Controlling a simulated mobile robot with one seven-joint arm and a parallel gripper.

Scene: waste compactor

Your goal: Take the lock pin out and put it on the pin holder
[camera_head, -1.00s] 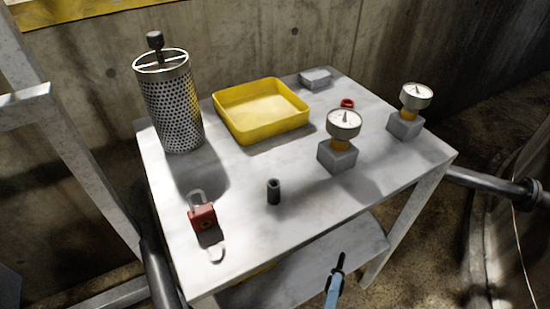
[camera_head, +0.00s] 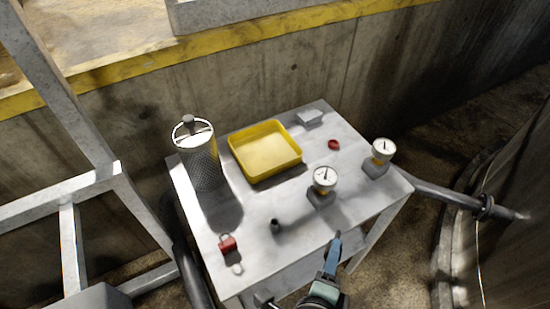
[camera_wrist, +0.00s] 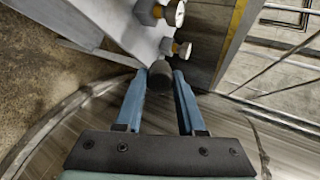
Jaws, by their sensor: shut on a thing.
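My gripper (camera_head: 335,242) is at the lower right of the head view, in front of the table's near edge. In the wrist view my gripper (camera_wrist: 164,80) has its two blue fingers shut on a dark, round-ended piece, which I take as the lock pin (camera_wrist: 160,70). Its far part is hidden. A short dark upright tube (camera_head: 276,226), possibly the pin holder, stands on the table's front part, left of my gripper and apart from it.
The grey table (camera_head: 300,235) bears a perforated basket (camera_head: 205,170), a yellow tray (camera_head: 265,176), a red padlock (camera_head: 228,243), a red ring (camera_head: 333,144), a grey block (camera_head: 310,117) and two gauges (camera_head: 325,180), (camera_head: 382,150). A pipe (camera_head: 450,197) runs right of the table.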

